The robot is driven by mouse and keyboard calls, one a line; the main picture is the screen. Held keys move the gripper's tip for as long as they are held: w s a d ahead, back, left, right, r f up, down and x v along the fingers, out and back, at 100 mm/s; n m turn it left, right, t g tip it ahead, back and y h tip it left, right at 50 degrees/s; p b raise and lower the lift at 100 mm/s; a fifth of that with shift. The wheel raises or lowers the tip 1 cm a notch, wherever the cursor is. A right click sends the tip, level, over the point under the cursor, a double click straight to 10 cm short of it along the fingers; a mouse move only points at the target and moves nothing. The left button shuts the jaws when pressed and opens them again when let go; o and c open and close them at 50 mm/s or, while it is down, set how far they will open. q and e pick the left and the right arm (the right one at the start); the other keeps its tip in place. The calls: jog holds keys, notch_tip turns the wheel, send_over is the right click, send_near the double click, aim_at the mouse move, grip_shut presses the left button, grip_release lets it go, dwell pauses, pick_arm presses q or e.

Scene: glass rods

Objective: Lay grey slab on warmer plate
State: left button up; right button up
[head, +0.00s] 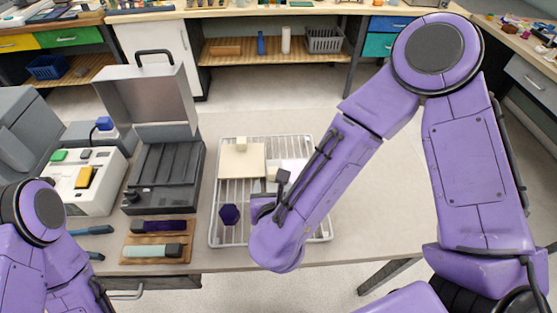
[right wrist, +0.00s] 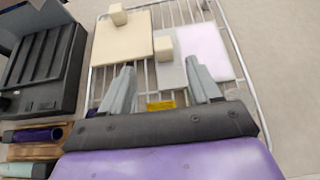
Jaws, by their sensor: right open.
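The grey slab (right wrist: 172,82) lies flat on the wire rack with a cream block knob (right wrist: 165,45) near its far edge. In the head view its knob (head: 272,172) shows, and most of the slab is hidden behind my right arm. My right gripper (right wrist: 161,75) is open and empty, its fingers reaching toward the grey slab. A dark grey box with a raised lid and a grooved plate (head: 165,170), apparently the warmer, stands left of the rack. My left gripper is out of view.
The wire rack (head: 212,225) also carries a cream slab (head: 240,165) with a knob, a pale lilac slab (right wrist: 205,55) and a dark purple hexagonal piece (head: 230,214). The table right of the rack is clear.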

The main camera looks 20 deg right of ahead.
aim_at(273, 173)
jog(key=x, duration=0.1)
jog(key=p+x, duration=0.1)
jog(key=x, duration=0.1)
jog(key=shift+d+p, duration=0.3)
jog(key=p+x, duration=0.2)
jog(key=x, duration=0.3)
jog(key=shift+w+f, duration=0.15)
jog(key=shift+w, duration=0.05)
jog(key=shift+w+f, duration=0.25)
jog(key=shift+w, duration=0.05)
jog(key=shift+s, duration=0.2)
jog(key=shift+c, duration=1.2)
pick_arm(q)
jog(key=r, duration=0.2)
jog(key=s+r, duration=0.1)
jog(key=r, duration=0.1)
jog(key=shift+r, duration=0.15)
pick_arm(e)
grip_shut()
